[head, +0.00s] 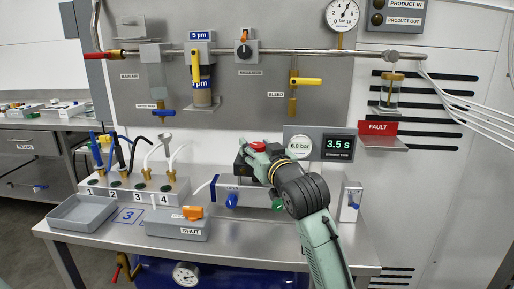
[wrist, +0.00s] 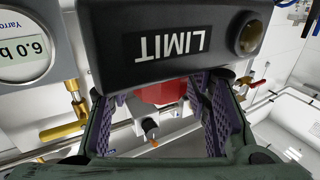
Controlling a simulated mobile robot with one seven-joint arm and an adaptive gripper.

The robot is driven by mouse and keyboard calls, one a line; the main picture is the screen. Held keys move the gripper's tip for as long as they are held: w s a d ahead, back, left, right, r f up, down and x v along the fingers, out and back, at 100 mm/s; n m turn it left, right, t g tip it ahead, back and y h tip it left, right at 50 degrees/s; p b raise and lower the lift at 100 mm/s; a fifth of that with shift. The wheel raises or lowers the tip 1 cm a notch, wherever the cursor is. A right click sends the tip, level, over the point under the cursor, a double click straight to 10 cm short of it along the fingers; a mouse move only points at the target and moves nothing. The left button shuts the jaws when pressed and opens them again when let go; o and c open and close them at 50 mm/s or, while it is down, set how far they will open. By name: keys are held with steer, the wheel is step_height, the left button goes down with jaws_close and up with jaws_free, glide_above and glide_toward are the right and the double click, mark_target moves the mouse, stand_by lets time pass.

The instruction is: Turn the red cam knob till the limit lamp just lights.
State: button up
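The red cam knob (wrist: 160,91) shows in the wrist view below a dark box with an upside-down LIMIT label (wrist: 166,44). The limit lamp (wrist: 248,34) at the box's right end looks dull and unlit. My gripper (wrist: 158,100) has its purple-padded fingers on either side of the knob. I cannot tell whether both pads touch it. The box hides the knob's upper part. In the head view my gripper (head: 255,157) is at the red knob (head: 258,146) on the bench, and my arm hides much of that spot.
A 6.0 bar gauge (head: 299,146) and a 3.5 s display (head: 338,145) stand behind my gripper. A red FAULT sign (head: 377,128) is to the right. A grey SHUT box (head: 178,226), a numbered hose block (head: 135,188) and an empty tray (head: 82,213) are on the left.

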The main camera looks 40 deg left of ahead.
steer(key=shift+o, duration=1.2)
steer(key=v, duration=1.2)
